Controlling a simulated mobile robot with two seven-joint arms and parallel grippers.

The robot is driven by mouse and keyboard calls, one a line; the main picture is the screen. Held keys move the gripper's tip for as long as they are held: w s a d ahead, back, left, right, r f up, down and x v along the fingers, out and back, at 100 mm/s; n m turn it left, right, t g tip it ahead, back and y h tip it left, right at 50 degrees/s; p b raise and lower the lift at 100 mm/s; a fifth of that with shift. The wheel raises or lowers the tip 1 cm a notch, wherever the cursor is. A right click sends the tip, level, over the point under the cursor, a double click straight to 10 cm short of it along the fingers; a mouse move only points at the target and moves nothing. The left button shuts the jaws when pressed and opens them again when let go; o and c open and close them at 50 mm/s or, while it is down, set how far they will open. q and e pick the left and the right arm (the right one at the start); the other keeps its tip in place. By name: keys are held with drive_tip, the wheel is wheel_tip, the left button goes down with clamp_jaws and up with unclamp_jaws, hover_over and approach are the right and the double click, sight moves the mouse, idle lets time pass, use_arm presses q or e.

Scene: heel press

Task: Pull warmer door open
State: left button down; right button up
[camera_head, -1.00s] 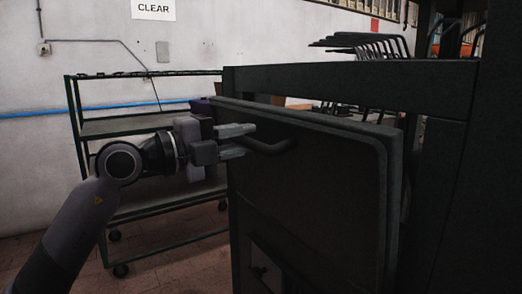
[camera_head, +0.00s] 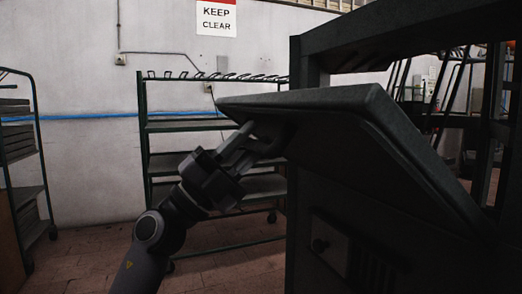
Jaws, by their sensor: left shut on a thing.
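My left gripper (camera_head: 250,142) is shut on the dark door handle (camera_head: 272,146) near the door's upper left corner. The fingers partly hide the handle. My right gripper is not in view.
A green-framed shelf cart (camera_head: 143,140) stands behind my left arm against the wall. Another rack (camera_head: 25,160) stands at the far left. Brick floor (camera_head: 95,245) lies open between them. A small panel with a knob (camera_head: 328,244) is below the door.

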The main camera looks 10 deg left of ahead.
use_arm(q)
wheel_tip(320, 180, down, 13)
drive_tip(key=s+a+b, duration=0.1)
drive_tip(key=b, duration=0.6)
drive_tip(key=shift+a, duration=0.25)
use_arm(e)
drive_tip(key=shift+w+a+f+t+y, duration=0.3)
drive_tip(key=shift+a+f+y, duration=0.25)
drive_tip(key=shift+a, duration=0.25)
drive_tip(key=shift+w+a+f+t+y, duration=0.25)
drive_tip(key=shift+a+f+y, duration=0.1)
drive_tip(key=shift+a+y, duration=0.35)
use_arm(q)
drive_tip(key=shift+r, duration=0.1)
drive_tip(key=c, duration=1.1)
unclamp_jaws()
drive_tip(key=v, duration=0.7)
drive_tip(key=shift+f, duration=0.25)
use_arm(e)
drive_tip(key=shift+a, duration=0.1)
